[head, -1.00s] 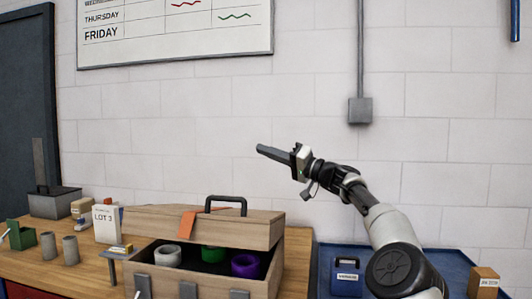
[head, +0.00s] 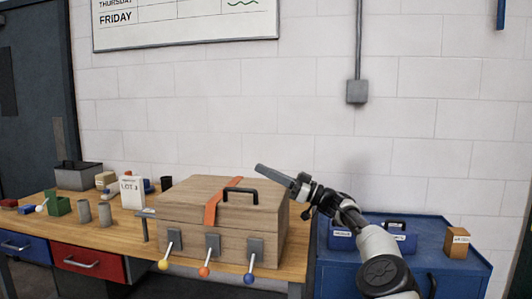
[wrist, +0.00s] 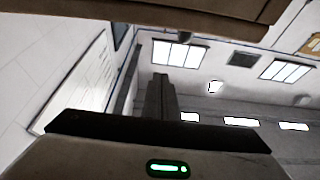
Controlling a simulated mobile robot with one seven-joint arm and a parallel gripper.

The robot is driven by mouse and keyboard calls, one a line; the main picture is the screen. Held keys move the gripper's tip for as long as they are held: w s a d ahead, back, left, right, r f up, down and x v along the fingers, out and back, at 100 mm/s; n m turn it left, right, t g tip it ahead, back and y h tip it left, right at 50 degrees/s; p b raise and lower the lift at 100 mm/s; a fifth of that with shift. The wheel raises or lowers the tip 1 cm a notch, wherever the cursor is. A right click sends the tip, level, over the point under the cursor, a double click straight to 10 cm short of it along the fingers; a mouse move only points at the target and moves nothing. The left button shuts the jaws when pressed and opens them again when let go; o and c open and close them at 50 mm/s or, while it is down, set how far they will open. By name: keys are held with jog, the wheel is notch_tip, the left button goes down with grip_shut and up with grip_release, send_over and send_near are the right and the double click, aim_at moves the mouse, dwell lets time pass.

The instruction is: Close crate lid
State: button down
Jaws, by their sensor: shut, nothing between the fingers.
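The wooden crate (head: 190,241) stands on the workbench. Its lid (head: 200,190) is down over the box, with a thin seam along the front, and the contents are hidden. The lid carries a black handle (head: 241,191) and an orange strap (head: 221,200) that hangs over the front. My gripper (head: 261,169) is shut and empty, pointing left at the lid's back right; whether it touches the lid cannot be told. In the wrist view the dark fingers (wrist: 160,96) point up the picture, and a brown surface crosses the top edge, not clearly identifiable.
Three levers with yellow, orange and blue knobs (head: 204,271) hang on the crate's front. A blue cabinet (head: 455,278) at right holds a blue case (head: 342,238) and a small brown box (head: 457,242). Grey cups (head: 104,213) and a white LOT 3 card (head: 131,193) stand left.

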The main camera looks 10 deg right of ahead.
jog(key=f+n, duration=0.1)
jog(key=s+f+n+g, duration=0.1)
jog(key=a+f+n, duration=0.1)
jog(key=f, duration=0.1)
jog(key=shift+s+n+g+y, duration=0.3)
jog(key=shift+s+n+g, duration=0.05)
jog(key=shift+n+g, duration=0.05)
jog(key=shift+s+a+f+n+g+b, duration=0.1)
jog(key=shift+s+f+n+g+b, duration=0.15)
jog(key=shift+f, duration=0.2)
jog(key=shift+s+f+n+g+b, duration=0.15)
jog(key=shift+f+n, duration=0.2)
jog(key=shift+f, duration=0.1)
jog(key=shift+f, duration=0.1)
